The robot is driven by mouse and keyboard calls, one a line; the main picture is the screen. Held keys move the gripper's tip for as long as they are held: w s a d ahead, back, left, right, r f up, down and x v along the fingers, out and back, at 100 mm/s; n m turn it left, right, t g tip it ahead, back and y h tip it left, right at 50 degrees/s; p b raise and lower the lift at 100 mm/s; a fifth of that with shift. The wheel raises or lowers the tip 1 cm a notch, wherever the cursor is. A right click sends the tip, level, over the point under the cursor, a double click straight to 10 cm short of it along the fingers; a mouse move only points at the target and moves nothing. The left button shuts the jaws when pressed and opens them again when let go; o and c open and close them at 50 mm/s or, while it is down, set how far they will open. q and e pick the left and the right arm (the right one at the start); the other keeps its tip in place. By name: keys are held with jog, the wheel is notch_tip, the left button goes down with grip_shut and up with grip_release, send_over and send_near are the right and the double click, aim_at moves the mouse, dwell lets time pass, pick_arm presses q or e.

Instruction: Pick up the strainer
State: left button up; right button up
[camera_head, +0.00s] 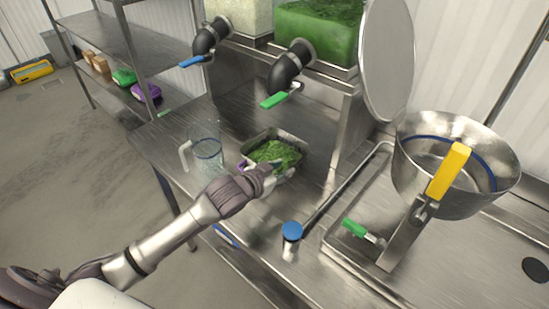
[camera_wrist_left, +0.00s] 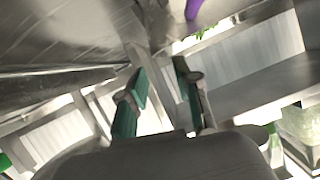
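A large round metal bowl (camera_head: 480,200) with a blue ring inside and a yellow handle (camera_head: 449,172) stands at the right in the head view. It may be the strainer, but I cannot see whether its bottom has holes. My left gripper (camera_head: 275,168) is over the metal tray (camera_head: 297,144) of chopped greens (camera_head: 268,152), well to the left of the bowl. In the left wrist view the two teal-padded fingers (camera_wrist_left: 160,80) stand apart with nothing seen between them. A small purple part (camera_head: 243,165) shows at the tray's left side. My right gripper is in neither view.
A clear measuring jug (camera_head: 207,150) stands left of the tray. Hoppers of rice (camera_head: 248,18) and greens (camera_head: 318,30) have spouts above. A blue-capped post (camera_head: 291,232) and green-handled valve (camera_head: 356,229) lie between tray and bowl. Shelves (camera_head: 100,45) are at left.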

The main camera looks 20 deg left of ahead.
aim_at(295, 164)
pick_arm(q)
jog(key=x, duration=0.2)
jog(key=p+x, duration=0.1)
jog(key=shift+r, duration=0.25)
jog(key=x, duration=0.3)
jog(key=shift+w+d+f+p, duration=0.15)
jog(key=shift+w+p, duration=0.1)
jog(key=shift+p, duration=0.1)
jog(key=shift+w+f, duration=0.1)
jog(key=shift+w, duration=0.05)
jog(key=shift+c, duration=0.3)
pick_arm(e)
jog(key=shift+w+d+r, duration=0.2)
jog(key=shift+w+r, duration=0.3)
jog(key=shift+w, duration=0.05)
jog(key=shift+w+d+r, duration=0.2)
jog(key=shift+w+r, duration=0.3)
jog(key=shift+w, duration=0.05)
pick_arm(q)
jog(key=c, duration=0.5)
grip_shut()
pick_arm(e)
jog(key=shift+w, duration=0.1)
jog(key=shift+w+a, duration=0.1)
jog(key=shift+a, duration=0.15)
